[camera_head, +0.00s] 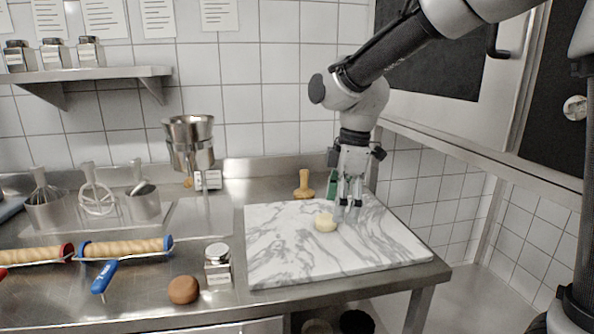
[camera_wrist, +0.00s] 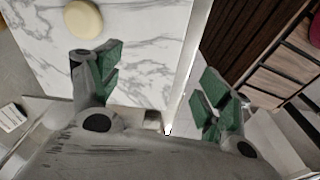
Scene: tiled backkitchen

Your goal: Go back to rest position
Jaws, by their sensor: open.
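My gripper (camera_head: 349,190) points down above the back right part of a white marble board (camera_head: 290,262). Its green-padded fingers (camera_wrist: 160,90) are spread apart in the wrist view, with nothing between them. A pale round piece, like dough or cheese (camera_head: 325,222), lies on the board, a little left of my gripper. It also shows at the top left of the wrist view (camera_wrist: 84,19), apart from the fingers. My arm reaches in from the upper right.
A wooden stamp-like tool (camera_head: 303,185) stands behind the board. Left are a lidded jar (camera_head: 217,264), a brown ball (camera_head: 183,290), a blue-handled tool (camera_head: 104,277), rolling pins (camera_head: 125,247) and utensil holders (camera_head: 142,203). A metal funnel (camera_head: 189,140) stands at the back. A cabinet (camera_head: 455,70) is upper right.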

